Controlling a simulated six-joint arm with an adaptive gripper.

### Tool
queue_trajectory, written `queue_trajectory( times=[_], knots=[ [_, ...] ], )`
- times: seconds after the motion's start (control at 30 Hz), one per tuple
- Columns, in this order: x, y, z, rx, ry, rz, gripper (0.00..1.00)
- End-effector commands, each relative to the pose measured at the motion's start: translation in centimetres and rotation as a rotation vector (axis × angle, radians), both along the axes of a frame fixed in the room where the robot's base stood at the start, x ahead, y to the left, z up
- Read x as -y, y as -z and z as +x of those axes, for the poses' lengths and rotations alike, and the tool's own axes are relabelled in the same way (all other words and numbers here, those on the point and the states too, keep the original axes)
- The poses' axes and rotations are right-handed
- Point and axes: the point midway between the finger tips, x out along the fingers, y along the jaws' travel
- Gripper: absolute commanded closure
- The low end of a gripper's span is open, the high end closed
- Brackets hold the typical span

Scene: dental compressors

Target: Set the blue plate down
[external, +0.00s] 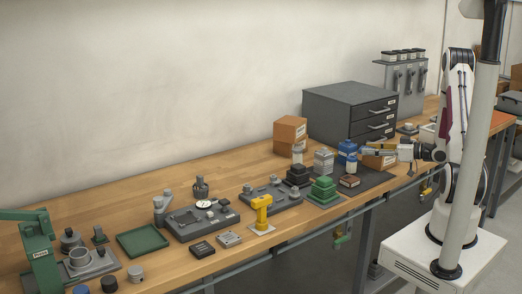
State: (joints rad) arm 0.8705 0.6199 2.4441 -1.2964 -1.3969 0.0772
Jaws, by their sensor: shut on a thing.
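My gripper (367,151) is at the right part of the wooden bench, stretched out level from the right. It is shut at the blue plate (348,150), which shows as a small blue shape with a pale patch at the fingertips. The fingers and the plate are too small to show the exact grip. I cannot tell whether the plate's underside touches anything below it. A dark mat (375,178) lies under this area.
A green stacked part (323,189), a grey stack (323,161) and a small brown box (349,181) stand close by. A dark drawer cabinet (340,112) and cardboard boxes (290,132) stand behind. A yellow part (262,212) stands farther left.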

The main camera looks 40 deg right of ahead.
Motion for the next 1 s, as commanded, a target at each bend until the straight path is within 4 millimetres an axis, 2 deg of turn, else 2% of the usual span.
queue_trajectory(
  times=[0.6,1.0],
  knots=[
    [0.0,4.9,0.0,0.000,0.001,0.001,0.86],
    [0.0,5.6,0.0,0.001,0.001,-0.001,0.86]
  ],
)
